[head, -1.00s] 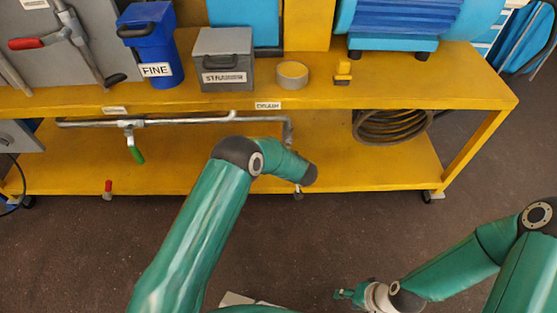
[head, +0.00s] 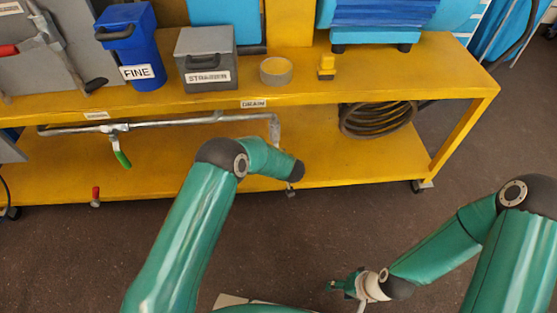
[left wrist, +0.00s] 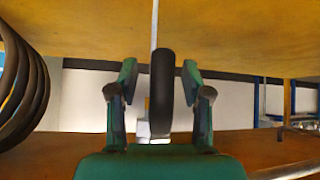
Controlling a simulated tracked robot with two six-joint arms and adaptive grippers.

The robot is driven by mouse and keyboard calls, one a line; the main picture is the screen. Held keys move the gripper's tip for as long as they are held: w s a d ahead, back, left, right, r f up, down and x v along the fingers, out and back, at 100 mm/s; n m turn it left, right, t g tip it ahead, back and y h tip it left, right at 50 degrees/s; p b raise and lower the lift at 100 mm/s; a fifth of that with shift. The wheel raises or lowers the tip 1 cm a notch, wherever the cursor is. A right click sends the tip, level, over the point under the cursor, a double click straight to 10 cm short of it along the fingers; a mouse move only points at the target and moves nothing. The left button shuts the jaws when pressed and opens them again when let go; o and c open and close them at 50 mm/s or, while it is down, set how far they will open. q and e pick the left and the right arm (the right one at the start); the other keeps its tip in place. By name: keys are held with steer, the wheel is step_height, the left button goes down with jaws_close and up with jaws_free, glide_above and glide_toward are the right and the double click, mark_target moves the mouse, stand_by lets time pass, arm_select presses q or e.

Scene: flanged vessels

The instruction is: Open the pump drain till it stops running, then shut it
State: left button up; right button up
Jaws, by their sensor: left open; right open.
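The drain label (head: 253,104) is on the upper shelf's front edge. Below it a grey pipe (head: 190,119) runs along under the shelf and bends down at its right end. A valve with a green-handled lever (head: 122,158) hangs from the pipe. A small red-handled lever (head: 96,194) shows at the lower shelf's front. My left gripper is hidden in the head view; in the left wrist view my left gripper (left wrist: 157,82) is open, with a dark upright rounded handle (left wrist: 161,95) between its fingers, apparently not gripped. My right gripper (head: 345,286) is open and empty over the floor.
A blue FINE bin (head: 137,35), a grey STRAINER box (head: 205,58), a tape roll (head: 276,71) and a yellow block (head: 326,66) stand above. Floor at right is clear.

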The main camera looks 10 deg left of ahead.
arm_select(q)
steer(key=shift+r, duration=0.1)
steer(key=shift+s+d+r, duration=0.15)
steer(key=shift+s+r, duration=0.05)
steer(key=shift+r, duration=0.05)
steer(key=v, duration=1.1)
steer(key=shift+s, duration=0.1)
steer(key=shift+f, duration=0.1)
